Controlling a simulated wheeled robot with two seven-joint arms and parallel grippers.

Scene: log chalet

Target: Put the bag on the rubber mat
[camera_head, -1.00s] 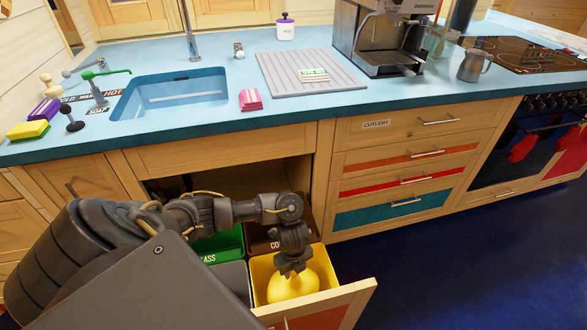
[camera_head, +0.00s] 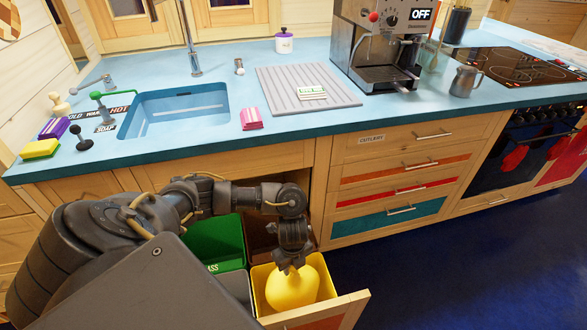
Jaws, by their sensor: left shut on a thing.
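The yellow bag (camera_head: 293,288) is in the yellow bin of the pulled-out drawer, with its rounded body rising toward the bin's rim. My left gripper (camera_head: 291,266) points down and is shut on the top of the bag. The fingertips are partly hidden against it, and the bag's lower part is inside the bin. A grey ribbed mat (camera_head: 345,93), which looks like the rubber mat, lies on the blue counter right of the sink. My right gripper is not in view.
The yellow bin (camera_head: 260,275) stands beside a green bin (camera_head: 217,240) in the open drawer (camera_head: 355,305). A small green-and-white item (camera_head: 312,91) lies on the mat. A pink sponge stack (camera_head: 251,119) and the coffee machine (camera_head: 375,50) flank the mat. The counter edge overhangs the drawer.

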